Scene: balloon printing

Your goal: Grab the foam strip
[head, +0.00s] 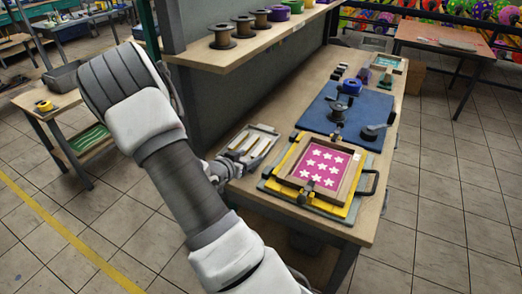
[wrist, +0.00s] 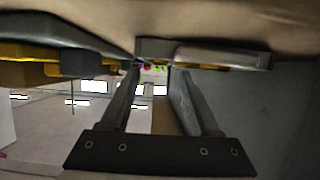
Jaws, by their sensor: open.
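Pale foam strips (head: 247,145) lie side by side in a shallow grey tray (head: 262,129) on the workbench, in the head view. My gripper (head: 226,168) is at the near left edge of this tray, partly hidden by my arm. In the wrist view its two fingers (wrist: 156,70) are open with no object visible between them. The grey tray edge (wrist: 150,46) shows just beyond the fingertips there, with a light strip-like shape (wrist: 222,56) along it. Whether the fingers touch the tray or a strip cannot be told.
Right of the tray, a wooden frame with a pink star print (head: 319,166) sits on a yellow and grey base. A blue mat (head: 355,118) with tools lies behind it. A shelf (head: 245,48) with spools hangs above the bench (head: 292,88).

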